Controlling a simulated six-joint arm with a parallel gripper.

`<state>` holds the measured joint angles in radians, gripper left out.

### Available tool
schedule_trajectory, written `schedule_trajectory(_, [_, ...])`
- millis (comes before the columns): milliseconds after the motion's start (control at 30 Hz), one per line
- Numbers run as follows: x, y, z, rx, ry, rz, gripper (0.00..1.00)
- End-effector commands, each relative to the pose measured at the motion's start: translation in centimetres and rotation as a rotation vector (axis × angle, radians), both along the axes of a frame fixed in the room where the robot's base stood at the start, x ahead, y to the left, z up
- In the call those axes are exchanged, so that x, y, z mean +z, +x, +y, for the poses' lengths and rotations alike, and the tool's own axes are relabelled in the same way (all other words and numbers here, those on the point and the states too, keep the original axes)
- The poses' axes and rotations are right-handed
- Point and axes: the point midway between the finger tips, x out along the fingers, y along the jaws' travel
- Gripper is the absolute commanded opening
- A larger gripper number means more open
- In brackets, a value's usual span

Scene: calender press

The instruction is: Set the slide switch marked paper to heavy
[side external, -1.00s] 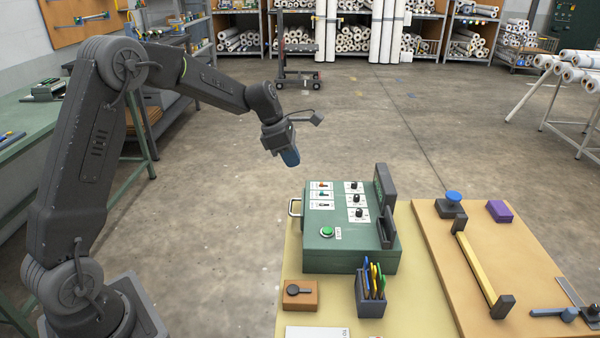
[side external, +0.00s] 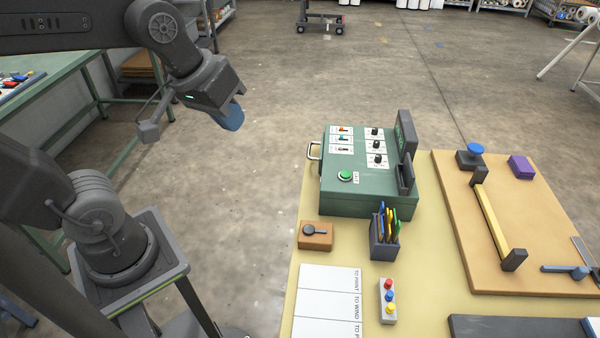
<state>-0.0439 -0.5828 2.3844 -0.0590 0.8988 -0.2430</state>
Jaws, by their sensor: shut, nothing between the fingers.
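The green control box (side external: 350,200) stands on the pale yellow table top. Its upper left face carries a column of three small switches on white plates, with red (side external: 343,129), teal-orange (side external: 343,138) and dark (side external: 343,149) parts. The labels are too small to read, so I cannot tell which switch is marked paper or how it is set. My gripper (side external: 230,118), with blue fingers, is shut and empty. It hangs in the air to the left of the box in the picture, well apart from it.
Three black knobs (side external: 377,145) and a green button (side external: 345,175) share the box face; dark upright panels (side external: 405,150) rise at its right. A pen holder (side external: 384,240), a brown block with a dark knob (side external: 316,235) and a tan board (side external: 520,210) stand nearby.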

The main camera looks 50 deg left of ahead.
Motion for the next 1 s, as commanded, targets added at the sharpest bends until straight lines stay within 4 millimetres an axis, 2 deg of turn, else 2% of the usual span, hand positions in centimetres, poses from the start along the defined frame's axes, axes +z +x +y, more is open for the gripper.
schedule_trajectory(33, [-0.2,-1.4,-0.2,-0.08,0.048,-0.021,0.0])
schedule_trajectory(100, [-0.6,-2.5,-0.3,-0.168,0.102,-0.037,0.0])
schedule_trajectory(200, [-1.1,-3.5,-0.3,-0.244,0.15,-0.048,0.0])
schedule_trajectory(267, [-1.1,-3.6,-0.3,-0.253,0.156,-0.049,0.0])
schedule_trajectory(367, [-0.8,-2.5,-0.1,-0.184,0.114,-0.031,0.0])
schedule_trajectory(467, [-0.3,0.1,0.2,-0.01,0.008,0.008,0.0])
schedule_trajectory(700, [-0.3,9.2,2.6,0.596,-0.321,0.134,0.0])
schedule_trajectory(867, [-2.4,15.3,5.4,1.022,-0.522,0.223,0.0])
schedule_trajectory(1000, [-5.3,20.1,8.4,1.387,-0.677,0.301,0.0])
